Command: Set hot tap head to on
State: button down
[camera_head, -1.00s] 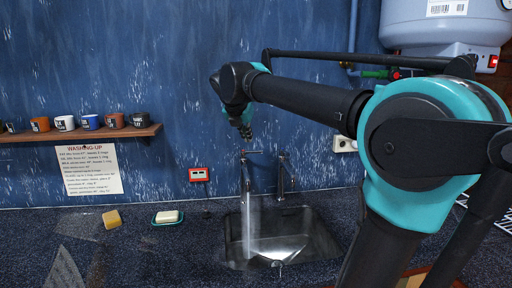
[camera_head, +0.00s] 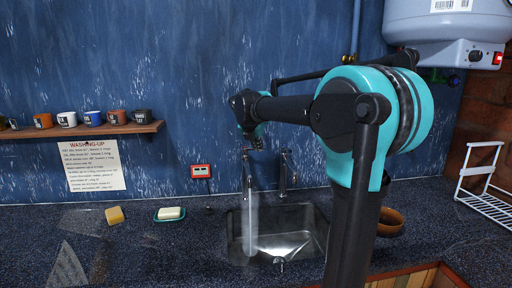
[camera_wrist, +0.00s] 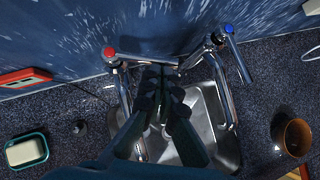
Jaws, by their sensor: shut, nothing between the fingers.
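The hot tap (camera_wrist: 108,52), with a red cap, stands on the left; in the head view it is the left tap (camera_head: 246,165). In the wrist view its lever points right, towards my gripper. Water (camera_head: 250,225) runs from the left tap into the sink (camera_head: 316,245). The cold tap (camera_wrist: 228,28), with a blue cap, stands to the right, its lever pointing down-right. My gripper (camera_wrist: 163,100) is shut and empty, between the two taps and close to the hot lever; contact cannot be told. In the head view its tip (camera_head: 257,144) partly hides the hot tap's top.
A soap dish (camera_head: 170,215) and a sponge (camera_head: 115,215) lie left of the sink. A brown bowl (camera_head: 390,220) and a white rack (camera_head: 485,195) are on the right. A shelf (camera_head: 90,130) with several mugs is on the wall, and a boiler (camera_head: 445,30) hangs above right.

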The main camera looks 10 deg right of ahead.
dwell(0.3)
jog(key=shift+w+d, duration=0.35)
jog(key=shift+w, duration=0.2)
